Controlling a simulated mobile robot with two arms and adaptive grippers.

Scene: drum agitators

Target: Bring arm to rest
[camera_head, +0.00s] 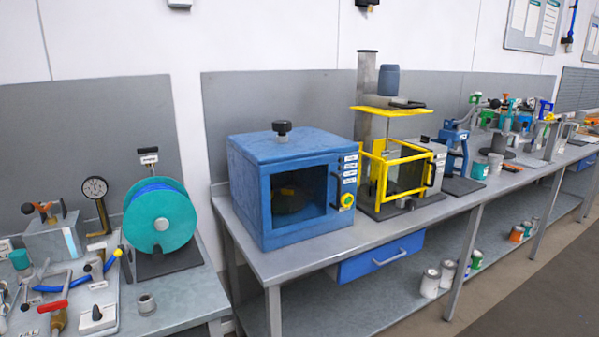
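Neither of my arms and neither gripper shows in the head view. A long grey workbench (290,262) runs from the centre to the back right. On its near end stands a blue box-shaped machine (290,185) with a dark window, a black knob on top and a yellow button on its right side. To its right is a yellow-framed machine (397,172) with a clear front and a grey column behind it.
A second bench at the left holds a teal reel (160,218), a dial gauge (96,188) and several tools. Small cans (430,283) stand on the lower shelf. A blue drawer (377,259) is shut. The floor (560,270) at the right is clear.

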